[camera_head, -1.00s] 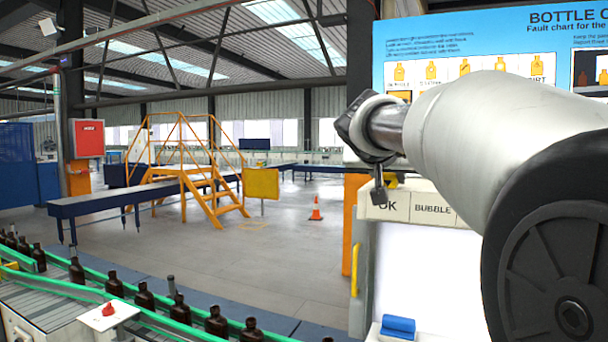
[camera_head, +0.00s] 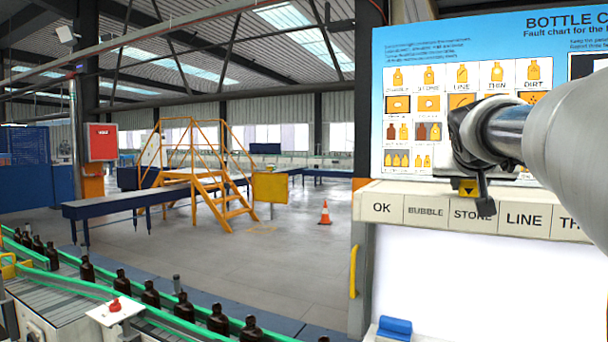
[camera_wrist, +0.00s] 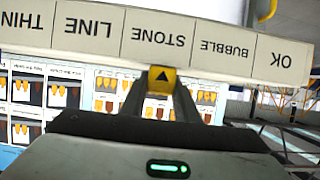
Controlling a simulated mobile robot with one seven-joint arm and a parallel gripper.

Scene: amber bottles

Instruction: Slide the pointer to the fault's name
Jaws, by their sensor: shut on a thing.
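The pointer (camera_head: 468,187) is a small yellow block with a black triangle aimed down at the label strip (camera_head: 382,207). It sits at the strip's top edge, above the STONE label. The strip reads OK, BUBBLE, STONE, LINE and a partly hidden label starting with TH, which reads THIN in the wrist view. My gripper (camera_head: 474,192) is shut on the pointer. In the wrist view, upside down, the pointer (camera_wrist: 162,73) is between my two dark fingers and lines up with STONE. My arm hides part of the chart behind.
A blue fault chart (camera_head: 480,40) with bottle pictures stands behind the strip. Below the strip is a white board (camera_head: 460,285) with a blue block (camera_head: 395,327). Amber bottles (camera_head: 151,294) line a green-railed conveyor at left. The floor between holds an orange cone (camera_head: 325,212).

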